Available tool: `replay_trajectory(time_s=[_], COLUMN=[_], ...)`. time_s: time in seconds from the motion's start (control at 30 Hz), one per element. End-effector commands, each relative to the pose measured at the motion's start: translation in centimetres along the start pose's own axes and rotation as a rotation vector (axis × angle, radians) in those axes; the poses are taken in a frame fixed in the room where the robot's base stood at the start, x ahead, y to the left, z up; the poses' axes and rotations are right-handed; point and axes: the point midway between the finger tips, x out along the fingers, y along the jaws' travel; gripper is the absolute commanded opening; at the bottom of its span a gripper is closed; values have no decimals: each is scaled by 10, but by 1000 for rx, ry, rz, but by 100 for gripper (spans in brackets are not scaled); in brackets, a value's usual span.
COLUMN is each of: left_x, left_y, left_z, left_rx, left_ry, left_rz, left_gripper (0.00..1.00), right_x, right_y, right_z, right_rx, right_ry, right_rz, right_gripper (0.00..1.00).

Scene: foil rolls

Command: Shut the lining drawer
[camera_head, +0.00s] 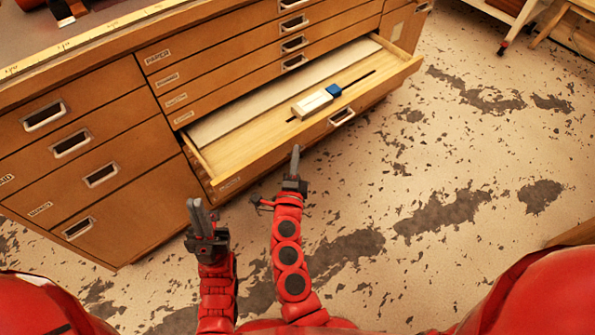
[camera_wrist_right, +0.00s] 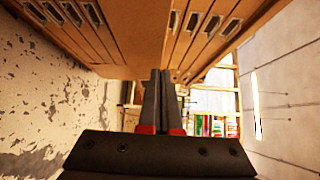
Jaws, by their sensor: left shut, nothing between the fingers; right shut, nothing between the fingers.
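The lining drawer (camera_head: 232,155) is the bottom drawer of the wide stack and stands pulled out of the wooden cabinet. Its label is too small to read surely. Inside lie a pale sheet and a small white and blue block (camera_head: 315,102). A metal pull (camera_head: 342,116) sits on its front. My right gripper (camera_head: 295,158) is shut and empty, close before the drawer front, left of the pull. In the right wrist view its closed fingers (camera_wrist_right: 166,95) point toward the cabinet. My left gripper (camera_head: 196,210) is shut and empty, further left and nearer to me.
Shut drawers with metal pulls (camera_head: 101,174) lie left of the open drawer, and shallow shut drawers (camera_head: 250,50) lie above it. The worn floor (camera_head: 430,180) is open to the right. A wheeled stand (camera_head: 503,47) is at the far right.

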Motion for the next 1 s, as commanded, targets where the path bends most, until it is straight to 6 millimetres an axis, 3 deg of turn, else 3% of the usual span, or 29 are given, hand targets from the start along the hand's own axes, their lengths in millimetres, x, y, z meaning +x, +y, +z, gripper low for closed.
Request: replay_trajectory(time_s=[0.2, 0.77, 1.0], left_x=[-4, -6, -16], left_y=[0, 0, 1], left_z=[1, 1, 3], left_rx=[0, 0, 0], left_ry=[0, 0, 0], left_rz=[0, 0, 0], left_gripper=[0, 0, 0], right_x=[14, 20, 45], right_y=[1, 1, 2], right_z=[15, 20, 45], right_rx=[-2, -1, -1], right_ry=[-1, 2, 0], right_rz=[0, 1, -1], right_gripper=[0, 0, 0])
